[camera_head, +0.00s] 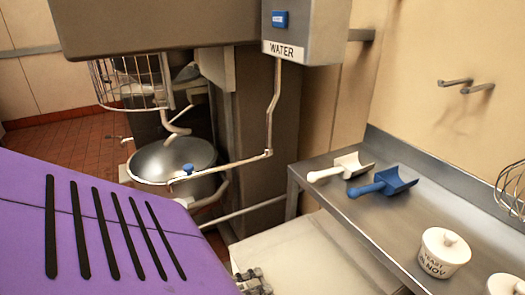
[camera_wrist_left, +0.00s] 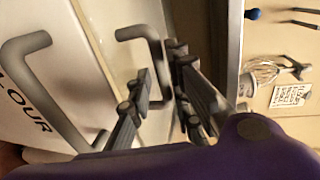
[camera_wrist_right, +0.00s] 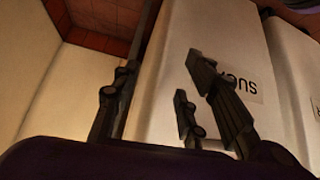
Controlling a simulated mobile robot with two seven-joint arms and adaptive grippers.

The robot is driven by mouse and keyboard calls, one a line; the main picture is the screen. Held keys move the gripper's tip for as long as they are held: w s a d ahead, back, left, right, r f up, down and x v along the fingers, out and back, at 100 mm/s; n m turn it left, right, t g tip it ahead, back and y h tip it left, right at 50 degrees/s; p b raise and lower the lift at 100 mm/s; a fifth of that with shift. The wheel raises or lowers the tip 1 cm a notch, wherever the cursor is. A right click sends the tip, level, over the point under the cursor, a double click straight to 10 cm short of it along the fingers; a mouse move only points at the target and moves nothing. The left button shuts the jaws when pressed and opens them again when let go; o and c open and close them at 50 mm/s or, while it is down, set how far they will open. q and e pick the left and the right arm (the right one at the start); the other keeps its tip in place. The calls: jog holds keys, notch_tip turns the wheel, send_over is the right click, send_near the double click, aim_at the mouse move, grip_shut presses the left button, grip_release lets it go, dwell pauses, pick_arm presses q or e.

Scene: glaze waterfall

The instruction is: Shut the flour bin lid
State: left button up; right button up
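The flour bin (camera_wrist_left: 60,75) is white and fills the left of the left wrist view, with part of its FLOUR lettering (camera_wrist_left: 24,107) readable. A grey bar handle (camera_wrist_left: 52,105) is at the far left and a second one (camera_wrist_left: 140,33) is near the middle, across a pale seam. My left gripper (camera_wrist_left: 160,88) is open, its fingers in front of the second handle; I cannot tell whether they touch it. In the head view, only a small part of it (camera_head: 253,282) shows by a cream-white surface (camera_head: 310,245). My right gripper (camera_wrist_right: 157,85) is open and empty. How far the lid is open is unclear.
A sugar bin (camera_wrist_right: 185,45) stands before the right gripper. A steel counter (camera_head: 370,215) at right holds a white scoop (camera_head: 345,167), a blue scoop (camera_head: 385,183) and a yeast jar (camera_head: 443,255). A mixer bowl (camera_head: 165,160) and water pipe (camera_head: 270,110) are behind.

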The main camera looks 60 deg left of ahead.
pick_arm(q)
jog(key=v, duration=1)
dwell(0.3)
